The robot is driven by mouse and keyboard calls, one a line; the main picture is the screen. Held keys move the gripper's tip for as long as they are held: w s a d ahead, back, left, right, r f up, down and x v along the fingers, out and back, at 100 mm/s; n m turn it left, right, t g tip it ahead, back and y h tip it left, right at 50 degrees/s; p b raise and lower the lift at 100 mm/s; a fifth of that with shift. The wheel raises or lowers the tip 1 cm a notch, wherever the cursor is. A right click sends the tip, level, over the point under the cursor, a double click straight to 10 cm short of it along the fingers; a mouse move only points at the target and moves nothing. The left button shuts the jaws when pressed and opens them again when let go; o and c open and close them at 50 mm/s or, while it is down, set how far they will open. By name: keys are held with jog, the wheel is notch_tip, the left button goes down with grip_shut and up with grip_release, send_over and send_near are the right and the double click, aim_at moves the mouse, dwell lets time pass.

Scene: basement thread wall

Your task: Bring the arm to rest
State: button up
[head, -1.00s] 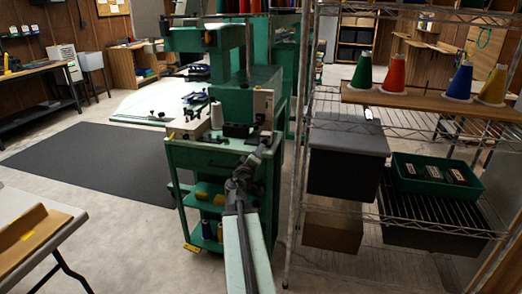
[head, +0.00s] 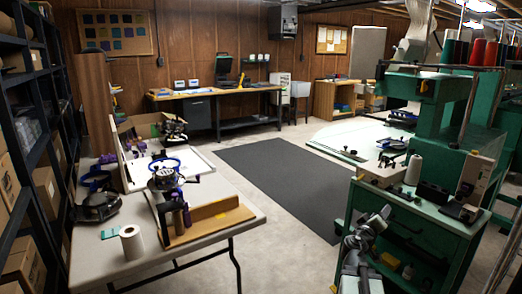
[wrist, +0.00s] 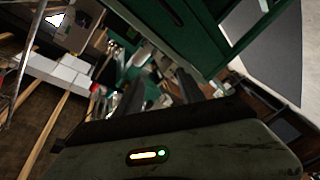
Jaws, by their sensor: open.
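My arm shows at the lower right of the head view, in front of the green machine cart (head: 400,235). My gripper (head: 382,214) is small and dark there, and its fingers are hard to make out. In the wrist view my gripper (wrist: 172,92) shows as dark fingers beyond the wrist housing, which carries a small lit indicator. The jaws are open and I see nothing held between them. Whether the arm touches the cart cannot be told.
A folding table (head: 225,195) with a tan tray, a tape roll (head: 131,242) and hoop devices stands left. Dark shelving (head: 35,150) lines the left edge. A dark floor mat (head: 280,185) and bare floor lie between table and cart. A workbench (head: 215,95) stands at the back.

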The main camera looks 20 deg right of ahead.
jog(key=w+a+f+m+g+y, duration=0.15)
jog(key=a+f, duration=0.25)
jog(key=a, duration=0.5)
jog(key=w+a+f+y, duration=0.25)
jog(key=a+f, duration=0.25)
jog(key=a, duration=0.4)
jog(key=w+a+f+g+y, duration=0.1)
jog(key=w+a+f+y, duration=0.2)
jog(key=a, duration=0.5)
jog(key=s+a+f+n+g+y, duration=0.1)
jog(key=s+a+f+g+y, duration=0.35)
jog(key=a, duration=0.45)
jog(key=s+a+f+g+y, duration=0.2)
jog(key=s+a+f+y, duration=0.1)
jog(key=s+a+f, duration=0.45)
notch_tip(320, 180, up, 28)
jog(key=s+a+p, duration=0.2)
jog(key=p, duration=2.5)
jog(key=shift+a+r+n+g, duration=0.15)
jog(key=shift+r+n+g, duration=0.1)
jog(key=shift+n+g, duration=0.2)
jog(key=shift+f, duration=0.2)
jog(key=shift+c, duration=0.4)
